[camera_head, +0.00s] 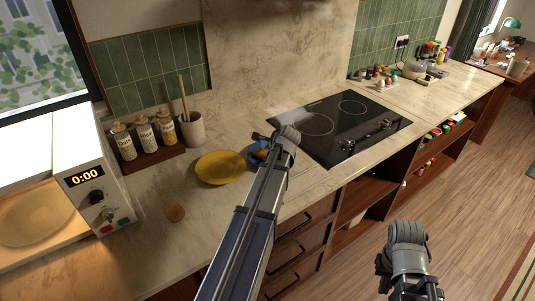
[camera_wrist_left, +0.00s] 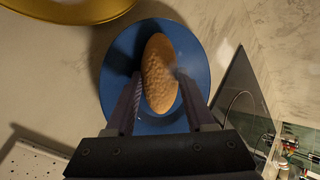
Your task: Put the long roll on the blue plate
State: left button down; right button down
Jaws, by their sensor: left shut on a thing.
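The long roll (camera_wrist_left: 159,72), brown and oval, lies over the blue plate (camera_wrist_left: 117,58) in the left wrist view. My left gripper (camera_wrist_left: 160,95) has a finger on each side of the roll and is shut on it. Whether the roll touches the plate or hangs just above it, I cannot tell. In the head view the blue plate (camera_head: 253,157) is mostly hidden behind my left arm, and a bit of the roll (camera_head: 262,154) shows. My right gripper (camera_head: 400,272) is off the counter, over the floor, and its fingers are not clear.
A yellow plate (camera_head: 220,168) stands just left of the blue plate. Bottles (camera_head: 145,136) and a utensil crock (camera_head: 191,129) stand behind. The black cooktop (camera_head: 340,125) is to the right.

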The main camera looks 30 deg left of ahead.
pick_arm(q)
jog(key=shift+s+d+f, duration=0.1)
jog(key=shift+s+f, duration=0.05)
jog(key=shift+f, duration=0.05)
jog(key=c, duration=0.5)
grip_release()
jog(key=shift+r+p, duration=0.4)
jog(key=p+v, duration=0.9)
jog(key=v, duration=0.3)
jog(key=shift+r, duration=0.15)
